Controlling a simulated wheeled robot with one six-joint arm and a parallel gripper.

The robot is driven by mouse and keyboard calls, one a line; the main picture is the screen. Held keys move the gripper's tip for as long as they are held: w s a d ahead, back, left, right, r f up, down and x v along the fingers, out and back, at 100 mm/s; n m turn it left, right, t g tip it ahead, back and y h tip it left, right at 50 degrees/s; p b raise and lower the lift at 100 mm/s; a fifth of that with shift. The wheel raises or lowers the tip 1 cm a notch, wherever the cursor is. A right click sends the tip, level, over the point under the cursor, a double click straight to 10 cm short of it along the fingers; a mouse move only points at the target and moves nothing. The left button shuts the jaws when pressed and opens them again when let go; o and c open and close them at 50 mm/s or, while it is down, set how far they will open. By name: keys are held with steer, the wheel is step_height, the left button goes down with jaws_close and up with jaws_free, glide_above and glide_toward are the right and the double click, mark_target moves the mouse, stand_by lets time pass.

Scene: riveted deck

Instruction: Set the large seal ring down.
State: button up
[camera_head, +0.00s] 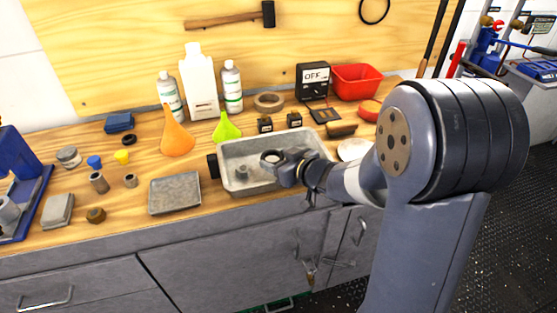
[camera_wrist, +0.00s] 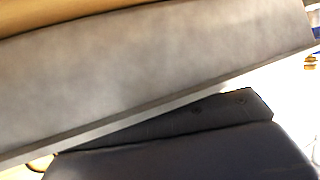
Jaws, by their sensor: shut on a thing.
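The large seal ring (camera_head: 271,157), a small dark ring, shows at the tip of my gripper (camera_head: 283,161) in the head view. My gripper is shut on it, over the grey metal basin (camera_head: 230,186). I cannot tell how high the ring is above the basin floor. In the wrist view, a blurred grey surface (camera_wrist: 140,70) crosses the picture close to the camera, with a dark part of my gripper below it. The ring cannot be made out there.
A small grey cylinder (camera_head: 241,172) stands in the basin. A flat grey tray (camera_head: 175,193) lies left of it on the wooden bench. Orange (camera_head: 176,137) and green (camera_head: 226,128) funnels, bottles and a meter (camera_head: 312,82) stand behind. Bare wood shows around the flat tray.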

steer(key=shift+s+f, duration=0.2)
steer(key=shift+f, duration=0.35)
steer(key=o, duration=1)
steer(key=shift+f, duration=0.2)
steer(key=shift+r, duration=0.55)
steer(key=p+v, duration=0.1)
steer(key=v, duration=0.3)
steer(key=p+v, duration=0.1)
steer(key=v, duration=0.3)
steer(key=r+p+v, duration=0.1)
steer(key=v, duration=0.3)
steer(key=shift+w, duration=0.2)
